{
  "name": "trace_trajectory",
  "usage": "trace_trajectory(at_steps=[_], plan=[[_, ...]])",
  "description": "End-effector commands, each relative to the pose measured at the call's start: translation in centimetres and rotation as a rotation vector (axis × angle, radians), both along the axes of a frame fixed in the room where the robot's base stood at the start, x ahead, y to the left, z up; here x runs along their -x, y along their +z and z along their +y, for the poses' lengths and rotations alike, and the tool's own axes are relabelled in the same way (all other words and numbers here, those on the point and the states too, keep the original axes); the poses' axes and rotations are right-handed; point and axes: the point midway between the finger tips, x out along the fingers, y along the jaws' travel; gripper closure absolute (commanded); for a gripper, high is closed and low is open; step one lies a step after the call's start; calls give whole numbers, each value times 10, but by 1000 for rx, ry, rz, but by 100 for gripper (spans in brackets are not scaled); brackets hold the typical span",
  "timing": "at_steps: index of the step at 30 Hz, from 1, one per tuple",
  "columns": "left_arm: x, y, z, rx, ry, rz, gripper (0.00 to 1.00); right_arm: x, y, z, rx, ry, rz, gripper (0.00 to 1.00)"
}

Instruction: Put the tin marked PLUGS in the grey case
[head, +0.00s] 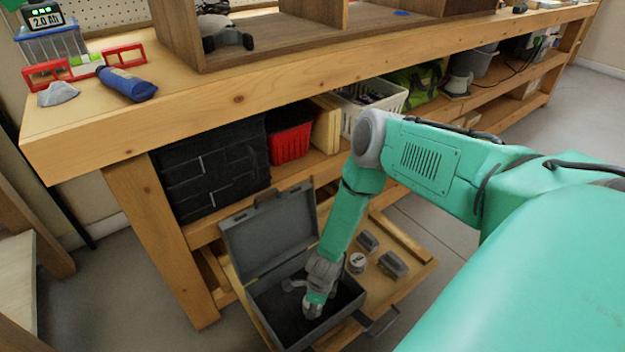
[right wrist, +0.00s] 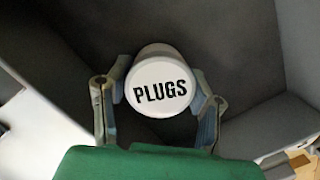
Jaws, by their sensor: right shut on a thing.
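The grey case (head: 265,232) stands open on the pulled-out wooden drawer, its lid raised at the back and its dark inside showing. My right gripper (head: 308,300) reaches down into the case opening. In the right wrist view, the right gripper (right wrist: 160,78) is shut on the tin marked PLUGS (right wrist: 160,88), one finger on each side. The tin's white lid and black letters face the camera, with the case's dark floor and grey walls around it. I cannot tell whether the tin touches the floor. In the head view the gripper mostly hides the tin. My left gripper is not in view.
A small white-topped tin (head: 357,262) and two grey containers (head: 367,241) (head: 393,264) stand on the drawer, right of the case. The bench top (head: 250,95) overhangs behind. A black bin (head: 210,170) and a red basket (head: 290,140) sit on the shelf beneath.

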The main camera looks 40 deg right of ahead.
Motion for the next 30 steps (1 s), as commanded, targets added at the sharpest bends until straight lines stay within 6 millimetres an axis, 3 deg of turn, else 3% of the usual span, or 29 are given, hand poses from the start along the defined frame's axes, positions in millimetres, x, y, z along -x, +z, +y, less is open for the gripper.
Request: trace_trajectory(at_steps=[14,15,17,30], plan=[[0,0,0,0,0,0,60,0,-4,0,-1,0,0,84],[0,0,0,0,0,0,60,0,-4,0,-2,0,0,49],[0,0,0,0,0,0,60,0,-4,0,-1,0,0,29],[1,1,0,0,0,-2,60,0,5,-1,-2,0,-1,29]])
